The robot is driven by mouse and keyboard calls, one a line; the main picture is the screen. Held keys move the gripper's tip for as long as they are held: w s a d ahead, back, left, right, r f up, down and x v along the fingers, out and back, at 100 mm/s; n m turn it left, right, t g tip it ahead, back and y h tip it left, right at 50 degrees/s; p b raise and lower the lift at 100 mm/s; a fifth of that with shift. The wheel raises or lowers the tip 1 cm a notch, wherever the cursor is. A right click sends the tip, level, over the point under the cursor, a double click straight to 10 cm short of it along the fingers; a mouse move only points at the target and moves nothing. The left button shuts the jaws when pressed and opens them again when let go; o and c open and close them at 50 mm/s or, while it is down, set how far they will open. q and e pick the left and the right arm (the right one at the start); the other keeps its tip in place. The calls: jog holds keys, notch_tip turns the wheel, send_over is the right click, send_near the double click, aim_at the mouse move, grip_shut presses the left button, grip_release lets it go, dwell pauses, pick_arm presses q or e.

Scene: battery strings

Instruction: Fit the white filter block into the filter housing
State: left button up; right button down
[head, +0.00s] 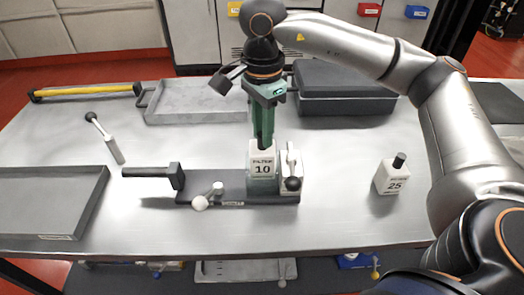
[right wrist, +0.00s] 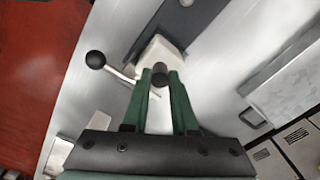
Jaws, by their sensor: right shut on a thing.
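The white filter block (head: 262,163), labelled FILTER 10, is upright at the dark base of the filter housing (head: 235,190). My right gripper (head: 263,140) points straight down from above, its green fingers shut on the block's dark top knob. In the right wrist view the fingertips (right wrist: 161,76) close around that knob, with the white block (right wrist: 158,52) just beyond. A grey-green part shows under the block's label; I cannot tell whether the block is fully seated. My left gripper is not in view.
A white piece with a black-ball lever (head: 291,172) stands close at the block's right. A dark handle (head: 150,172) and a white-ball lever (head: 206,197) are on the left. A white block labelled 25 (head: 391,179) stands at right. Trays and a dark case (head: 340,90) lie around.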

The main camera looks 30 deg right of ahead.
aim_at(262, 154)
jog(key=shift+w+f, duration=0.1)
jog(key=shift+f, duration=2.1)
jog(key=c, duration=1.2)
grip_release()
jog(key=shift+f+b, duration=0.1)
jog(key=shift+b, duration=0.25)
jog(key=o, duration=0.5)
